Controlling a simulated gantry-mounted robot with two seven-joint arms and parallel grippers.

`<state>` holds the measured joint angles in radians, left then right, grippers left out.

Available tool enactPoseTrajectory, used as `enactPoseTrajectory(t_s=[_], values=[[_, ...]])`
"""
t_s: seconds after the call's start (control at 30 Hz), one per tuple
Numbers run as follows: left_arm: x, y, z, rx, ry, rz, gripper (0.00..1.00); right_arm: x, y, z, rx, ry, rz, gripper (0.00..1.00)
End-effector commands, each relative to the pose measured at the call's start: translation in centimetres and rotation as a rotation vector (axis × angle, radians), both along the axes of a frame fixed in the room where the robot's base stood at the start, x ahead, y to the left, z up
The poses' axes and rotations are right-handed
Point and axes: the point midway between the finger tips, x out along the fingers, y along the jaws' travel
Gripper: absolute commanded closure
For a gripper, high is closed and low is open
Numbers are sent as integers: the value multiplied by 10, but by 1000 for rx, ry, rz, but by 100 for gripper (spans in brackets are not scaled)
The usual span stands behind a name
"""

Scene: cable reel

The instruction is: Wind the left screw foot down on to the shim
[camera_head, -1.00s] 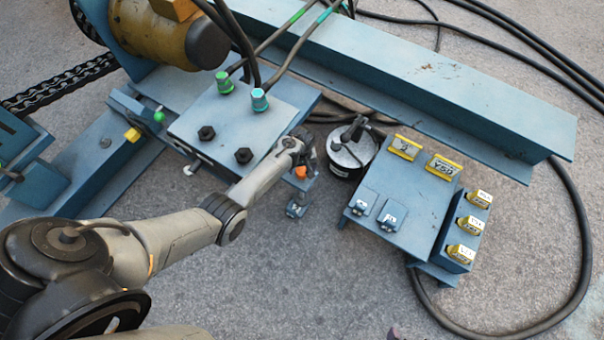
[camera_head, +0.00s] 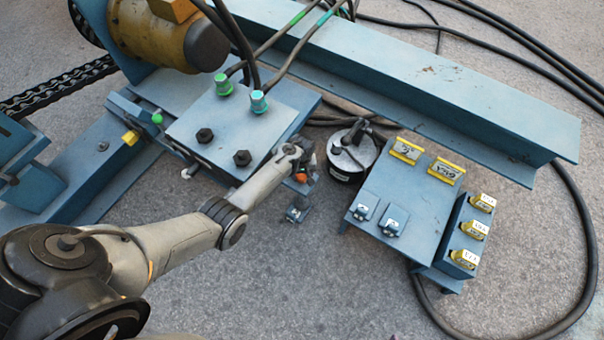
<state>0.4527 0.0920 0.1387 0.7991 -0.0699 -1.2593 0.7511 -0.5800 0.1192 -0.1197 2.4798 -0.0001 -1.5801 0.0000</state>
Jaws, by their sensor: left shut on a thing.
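My left arm comes in from the lower left, and its gripper (camera_head: 303,168) is at the right edge of the blue box with two black bolts. It is shut on a part there that looks like the left screw foot, mostly hidden by the gripper. A small orange piece (camera_head: 301,177) shows at the fingers. Any gap between foot and shim cannot be made out. My right gripper is not in view.
A round pot with a black handle (camera_head: 351,160) stands close right of the gripper. A blue stand (camera_head: 400,195) with yellow-framed tags and small blue blocks is farther right. A long blue beam (camera_head: 440,95) and black cables lie behind. Grey floor in front is clear.

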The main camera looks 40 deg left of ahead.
Motion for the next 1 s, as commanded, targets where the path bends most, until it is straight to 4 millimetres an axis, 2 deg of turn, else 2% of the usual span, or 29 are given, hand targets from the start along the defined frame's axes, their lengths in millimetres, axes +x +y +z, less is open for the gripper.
enactPoseTrajectory(t_s=[0.37, 1.0], values=[[0, 0, 2, 1, 1, -72, 75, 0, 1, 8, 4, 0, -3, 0], [0, 0, 1, 1, 2, -458, 75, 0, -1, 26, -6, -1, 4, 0]])
